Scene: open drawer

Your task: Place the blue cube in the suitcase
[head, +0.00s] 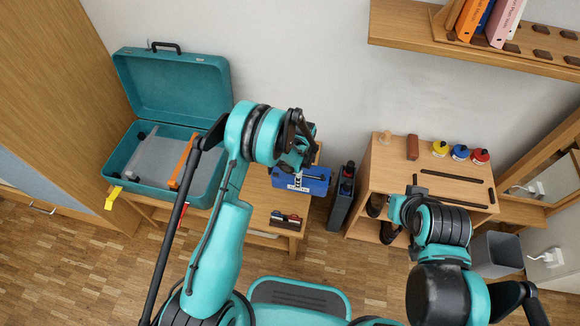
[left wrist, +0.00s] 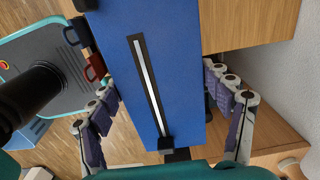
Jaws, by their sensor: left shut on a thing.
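The open teal suitcase (head: 172,90) stands at the left in the head view, its lid up against the wall and an orange bar lying across its grey inside. The blue cube (head: 308,182) looks like a blue box with a pale stripe and black fittings. It hangs at my left gripper (head: 298,165), right of the suitcase. In the left wrist view the blue box (left wrist: 185,70) fills the space between the two fingers of my left gripper (left wrist: 160,90), which is shut on it. My right gripper (head: 393,212) is by the wooden cabinet, partly hidden by its own arm; its jaws are unclear.
A wooden table (head: 258,200) carries the suitcase, with a small dark-and-red item (head: 285,220) at its front. The wooden cabinet (head: 440,175) holds yellow, blue and red bottles. A dark case (head: 342,195) stands between them. A shelf (head: 400,22) juts out above.

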